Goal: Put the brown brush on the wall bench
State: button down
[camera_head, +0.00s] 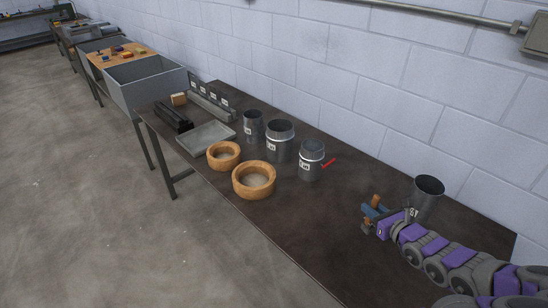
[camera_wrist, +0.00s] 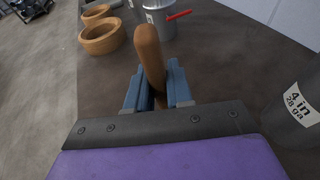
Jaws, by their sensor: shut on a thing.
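My gripper (camera_head: 374,213) is over the right part of the dark wall bench (camera_head: 310,222). In the wrist view its blue fingers (camera_wrist: 155,85) are shut on the brown handle of the brush (camera_wrist: 150,50). The handle points up and away between the fingers. A small brown end of the brush (camera_head: 376,200) shows above the fingers in the head view. The bristles are hidden, and I cannot tell whether the brush touches the bench top.
A grey labelled cylinder (camera_head: 427,196) stands close right of my gripper. Several metal cylinders, one with a red piece (camera_head: 329,162), and two wooden rings (camera_head: 254,180) stand further left. A shallow tray (camera_head: 207,137) lies beyond. The bench middle is clear. A block wall (camera_head: 380,90) runs behind.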

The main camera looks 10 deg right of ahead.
jog(key=f+b+x, duration=0.1)
jog(key=b+x, duration=0.1)
jog(key=x, duration=0.5)
jog(key=d+f+b+x, duration=0.1)
jog(key=b+x, duration=0.1)
jog(key=x, duration=0.6)
jog(key=shift+d+f+b, duration=0.2)
jog(key=shift+f+b, duration=0.2)
jog(key=c, duration=1)
grip_release()
